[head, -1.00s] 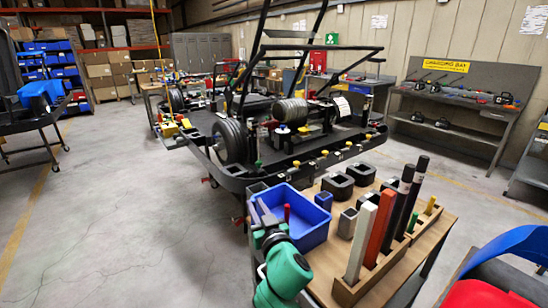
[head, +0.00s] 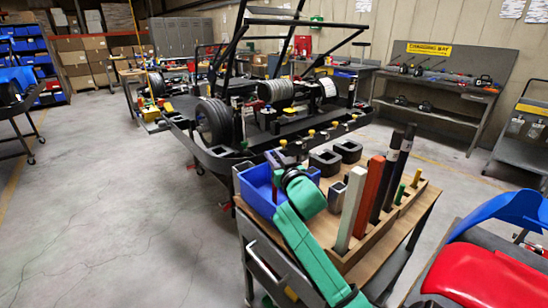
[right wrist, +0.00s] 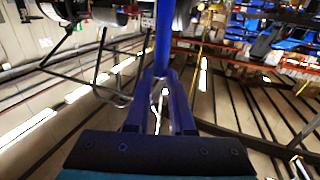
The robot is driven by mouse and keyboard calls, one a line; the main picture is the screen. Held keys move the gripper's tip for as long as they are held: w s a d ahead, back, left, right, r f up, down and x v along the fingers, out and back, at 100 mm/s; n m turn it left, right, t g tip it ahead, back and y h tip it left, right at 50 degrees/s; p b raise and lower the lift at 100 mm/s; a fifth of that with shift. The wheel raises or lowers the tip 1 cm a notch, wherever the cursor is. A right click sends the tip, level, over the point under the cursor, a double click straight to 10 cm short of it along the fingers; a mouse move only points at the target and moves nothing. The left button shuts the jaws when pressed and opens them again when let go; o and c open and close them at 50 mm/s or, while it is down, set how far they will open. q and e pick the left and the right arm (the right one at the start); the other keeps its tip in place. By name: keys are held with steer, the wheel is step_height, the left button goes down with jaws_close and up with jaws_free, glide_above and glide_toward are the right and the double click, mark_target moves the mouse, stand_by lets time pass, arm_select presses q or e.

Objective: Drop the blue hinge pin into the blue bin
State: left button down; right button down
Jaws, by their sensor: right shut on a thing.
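The blue bin (head: 258,204) sits at the left end of the wooden-topped cart, partly hidden by my green right arm. My right gripper (head: 284,160) is above the bin's far side in the head view. In the right wrist view its two fingers (right wrist: 164,108) are shut on the blue hinge pin (right wrist: 165,38), which extends away from the fingertips. The pin cannot be made out clearly in the head view. My left gripper is not in view.
The cart top holds black square blocks (head: 325,162) and a wooden rack (head: 372,245) with upright white, red and black bars close right of my arm. A black kart frame (head: 205,158) on its stand is just behind. Open floor (head: 110,210) lies left.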

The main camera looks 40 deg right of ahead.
steer(key=shift+r, duration=0.1)
steer(key=c, duration=0.7)
jaws_free()
steer(key=p+v, duration=0.1)
steer(key=v, duration=1.3)
steer(key=shift+s, duration=0.35)
steer(key=shift+a, duration=0.15)
